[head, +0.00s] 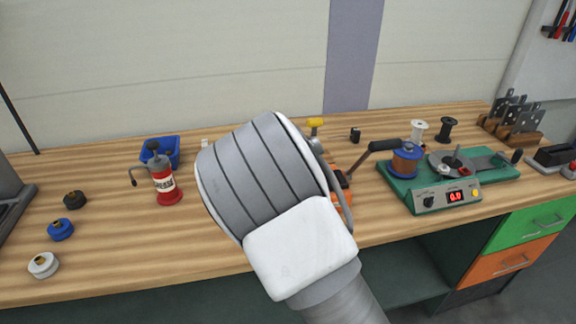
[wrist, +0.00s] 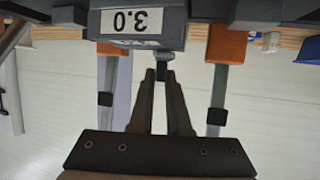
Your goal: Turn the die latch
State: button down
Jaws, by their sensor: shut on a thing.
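In the wrist view, my gripper (wrist: 155,76) has its two dark fingertips close together on a small dark piece, which looks like the die latch (wrist: 162,74). The latch sits at the edge of a grey block (wrist: 175,30) with a white label reading 3.0, upside down in this view. Little of the latch shows, so its angle cannot be told. In the head view, my arm hides my gripper, the latch and most of an orange device (head: 343,192) on the bench.
A yellow knob (head: 316,122) and a dark-handled lever (head: 375,151) stick out past my arm. A green winding machine (head: 400,180) stands to the right. A red hand pump (head: 166,186) and blue bin (head: 172,145) stand left.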

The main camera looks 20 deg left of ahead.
jog(key=shift+w+d+f+n+g+y+b, duration=0.2)
jog(key=shift+n+y+b, duration=0.3)
jog(key=shift+b, duration=0.65)
jog(key=shift+s+d+f+n+g+y+b, duration=0.15)
jog(key=shift+f+n+y+b, duration=0.25)
jog(key=shift+b, duration=0.75)
jog(key=shift+r+n+y+b, duration=0.1)
jog(key=shift+n+y+b, duration=0.3)
jog(key=shift+y+b, duration=0.15)
jog(key=shift+a+r+n+g+y+b, duration=0.1)
jog(key=shift+r+n+g+y+b, duration=0.1)
jog(key=shift+n+g+y+b, duration=0.15)
jog(key=c, duration=1)
grip_release()
jog(key=shift+r, duration=0.1)
jog(key=shift+o, duration=0.6)
jog(key=shift+a+r, duration=0.1)
jog(key=v, duration=1.7)
jog(key=shift+p, duration=0.3)
jog(key=shift+r, duration=0.1)
